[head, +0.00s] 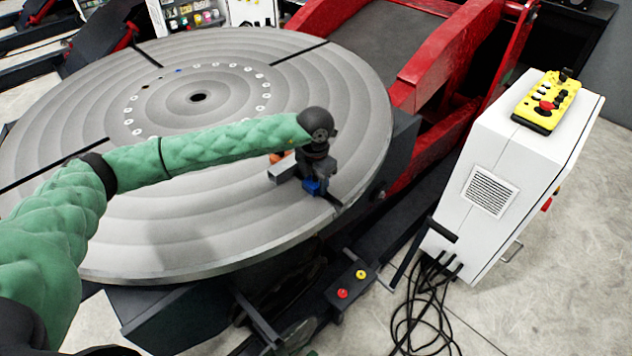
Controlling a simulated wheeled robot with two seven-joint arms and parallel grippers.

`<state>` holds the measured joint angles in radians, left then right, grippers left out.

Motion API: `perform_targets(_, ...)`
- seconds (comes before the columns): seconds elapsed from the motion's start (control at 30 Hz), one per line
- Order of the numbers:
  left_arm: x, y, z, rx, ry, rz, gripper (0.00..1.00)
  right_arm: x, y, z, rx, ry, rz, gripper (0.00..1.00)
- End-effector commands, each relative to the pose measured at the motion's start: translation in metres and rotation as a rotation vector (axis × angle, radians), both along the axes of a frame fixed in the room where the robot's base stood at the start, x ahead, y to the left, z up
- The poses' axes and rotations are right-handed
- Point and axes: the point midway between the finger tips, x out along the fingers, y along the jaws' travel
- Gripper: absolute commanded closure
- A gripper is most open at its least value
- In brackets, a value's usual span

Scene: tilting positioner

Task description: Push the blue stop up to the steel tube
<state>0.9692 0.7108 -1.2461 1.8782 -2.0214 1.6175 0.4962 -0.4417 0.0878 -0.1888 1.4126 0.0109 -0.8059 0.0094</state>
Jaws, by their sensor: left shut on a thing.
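The blue stop (316,187) sits on the round grey table near its right front rim, at a dark radial slot. My left gripper (316,172) points down from the end of my green-sleeved arm and is shut on the blue stop. The gripper hides the upper part of the stop. A short grey piece (281,171), which looks like the steel tube, lies just left of the gripper. Whether the stop touches it cannot be told, as the gripper and wrist cover the space between. My right gripper is not in view.
The slotted round table (330,95) is otherwise mostly bare. A small orange piece (277,157) shows behind the grey one. A white cabinet (520,160) with a yellow control pendant (548,100) stands at right, cables below. Red frame arms (440,60) rise behind the table.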

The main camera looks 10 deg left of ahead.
Motion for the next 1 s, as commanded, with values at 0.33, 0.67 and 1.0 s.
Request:
perform_targets(0.33, 0.005, 0.008, -0.001, 0.001, -0.001, 0.002, 0.99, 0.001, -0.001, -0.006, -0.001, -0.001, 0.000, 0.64)
perform_targets(0.67, 0.010, 0.015, -0.001, 0.001, -0.001, 0.002, 0.99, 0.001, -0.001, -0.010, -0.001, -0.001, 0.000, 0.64)
perform_targets(1.0, 0.014, 0.021, -0.001, 0.001, -0.001, 0.002, 0.99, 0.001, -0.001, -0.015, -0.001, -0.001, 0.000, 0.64)
